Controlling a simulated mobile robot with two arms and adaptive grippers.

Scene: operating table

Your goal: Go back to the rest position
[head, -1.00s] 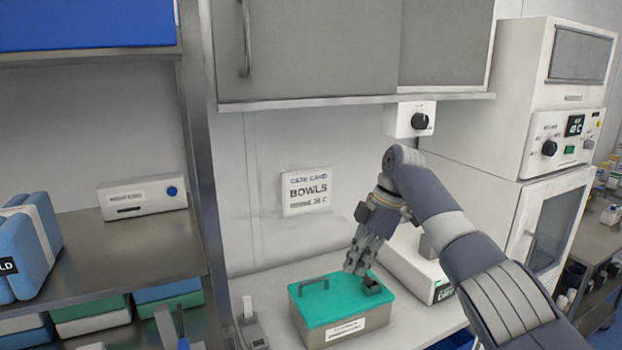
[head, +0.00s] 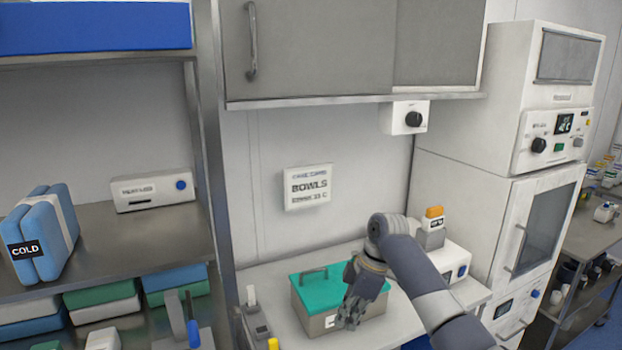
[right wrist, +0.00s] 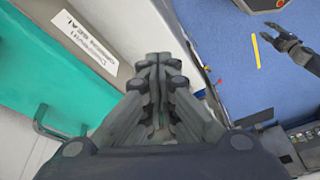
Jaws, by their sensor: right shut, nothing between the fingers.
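My right gripper (head: 350,318) is shut and empty, pointing down in front of the green-lidded box (head: 311,322) on the white counter. In the right wrist view its fingers (right wrist: 157,75) are together with nothing between them. The box's green lid (right wrist: 45,75) and front label lie to their left; I cannot tell whether the gripper touches the box. What looks like my left gripper (right wrist: 280,35) shows at the upper right of the right wrist view, above the blue floor; its jaw state is unclear. It is not seen in the head view.
A white counter device (head: 455,259) stands behind my right forearm. A tall white cabinet (head: 540,215) is at the right. Shelves at the left hold a blue COLD pack (head: 40,235) and several folded packs. A wall cabinet (head: 310,50) hangs above. Blue floor (right wrist: 235,75) is open beyond the counter.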

